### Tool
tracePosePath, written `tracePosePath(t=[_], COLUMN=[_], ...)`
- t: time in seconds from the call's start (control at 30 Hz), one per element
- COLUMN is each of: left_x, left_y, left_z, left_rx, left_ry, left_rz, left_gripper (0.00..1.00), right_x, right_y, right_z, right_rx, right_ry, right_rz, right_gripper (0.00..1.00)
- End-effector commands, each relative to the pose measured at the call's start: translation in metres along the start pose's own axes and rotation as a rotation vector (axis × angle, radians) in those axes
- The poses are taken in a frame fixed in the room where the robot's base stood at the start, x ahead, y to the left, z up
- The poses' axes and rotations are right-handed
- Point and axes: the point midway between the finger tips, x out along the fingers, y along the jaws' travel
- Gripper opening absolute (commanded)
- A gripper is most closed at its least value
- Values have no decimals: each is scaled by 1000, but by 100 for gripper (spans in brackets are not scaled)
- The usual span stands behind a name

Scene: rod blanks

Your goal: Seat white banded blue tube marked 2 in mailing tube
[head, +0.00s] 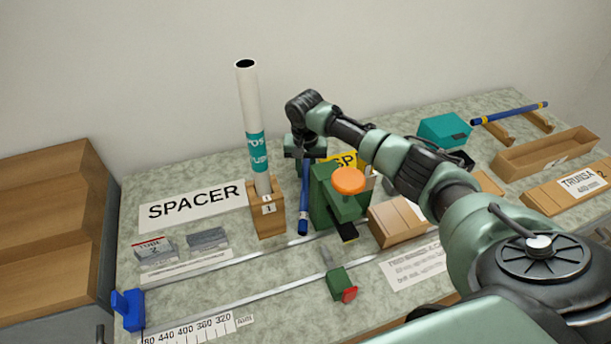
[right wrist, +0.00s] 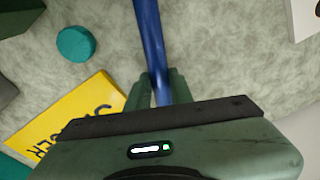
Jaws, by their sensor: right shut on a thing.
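The mailing tube (head: 249,105) is a tall white tube with a teal printed band and an open top. It stands upright in a wooden block (head: 267,216). My right gripper (head: 304,155) is shut on a blue tube (head: 304,198), which hangs nearly upright to the right of the mailing tube, apart from it. The blue tube also shows between the fingers in the right wrist view (right wrist: 149,40). My left gripper is out of view.
A green fixture with an orange knob (head: 348,181) stands right beside the held tube. Another blue tube (head: 510,112) with yellow bands lies on wooden rests at the right. A SPACER sign (head: 194,205), metal rails and a blue stop (head: 129,309) occupy the left.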

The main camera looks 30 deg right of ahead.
Motion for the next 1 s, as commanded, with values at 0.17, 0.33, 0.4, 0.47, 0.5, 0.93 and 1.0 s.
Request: tracePosePath(t=[0.17,0.33,0.4,0.47,0.5,0.93,1.0], left_x=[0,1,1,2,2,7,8], left_y=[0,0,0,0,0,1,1], left_z=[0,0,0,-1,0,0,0], left_rx=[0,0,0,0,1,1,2], left_ry=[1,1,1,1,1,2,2], left_rz=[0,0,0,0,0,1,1], left_gripper=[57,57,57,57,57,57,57], right_x=[-6,-25,-36,-48,-55,-141,-155], right_y=[0,0,-1,-1,-1,-1,-1], right_z=[-2,-4,-5,-7,-8,-18,-20], right_rx=[0,0,0,-1,-1,0,0], right_ry=[2,3,3,4,3,4,3], right_rz=[-2,-3,-3,-4,-3,-4,-4], right_gripper=[0,0,0,0,0,0,0])
